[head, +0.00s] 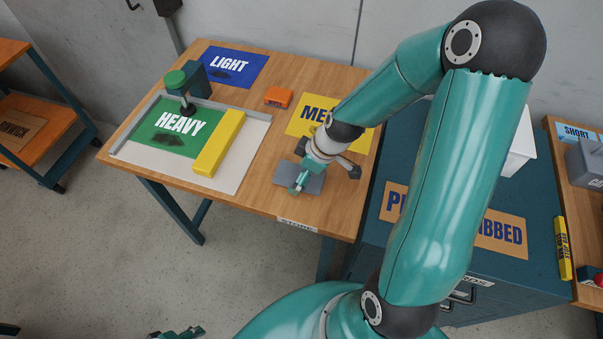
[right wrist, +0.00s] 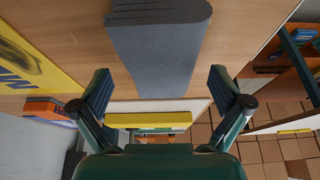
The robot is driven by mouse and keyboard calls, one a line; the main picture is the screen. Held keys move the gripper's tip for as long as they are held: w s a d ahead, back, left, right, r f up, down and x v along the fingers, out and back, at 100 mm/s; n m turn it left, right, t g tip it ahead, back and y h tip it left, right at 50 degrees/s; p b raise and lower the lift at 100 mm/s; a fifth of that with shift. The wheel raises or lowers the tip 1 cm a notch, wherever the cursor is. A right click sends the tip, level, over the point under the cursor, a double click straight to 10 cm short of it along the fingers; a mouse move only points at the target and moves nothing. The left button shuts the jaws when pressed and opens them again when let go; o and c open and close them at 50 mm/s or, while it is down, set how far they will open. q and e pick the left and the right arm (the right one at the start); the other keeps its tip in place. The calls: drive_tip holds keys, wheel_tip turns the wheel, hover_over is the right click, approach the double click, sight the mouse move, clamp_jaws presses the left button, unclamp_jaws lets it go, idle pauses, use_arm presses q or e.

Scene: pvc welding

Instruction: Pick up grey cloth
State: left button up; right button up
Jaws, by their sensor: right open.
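The grey cloth (head: 314,184) lies folded on the wooden table near its front edge, partly covered by my right gripper (head: 324,178) in the head view. In the right wrist view the cloth (right wrist: 160,50) shows as a thick folded slab with layered edges. My right gripper (right wrist: 160,78) is open, with one finger on each side of the cloth and a clear gap to each. I cannot tell how far the fingertips are above the table. A small part of what looks like my left gripper (head: 178,333) shows at the bottom edge; its fingers are not clear.
A green HEAVY mat (head: 160,141) with a yellow bar (head: 219,143) and a green-topped press (head: 176,80) stands left on the table. An orange box (head: 278,97), a blue LIGHT mat (head: 249,60) and a yellow mat (head: 300,116) lie behind. A dark cabinet (head: 545,210) adjoins at right.

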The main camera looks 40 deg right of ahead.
drive_tip(key=c, duration=1.2)
drive_tip(key=shift+r+p, duration=0.3)
drive_tip(key=shift+r, duration=0.5)
wheel_tip(320, 180, up, 18)
drive_tip(key=p, duration=0.1)
drive_tip(key=shift+r, duration=0.25)
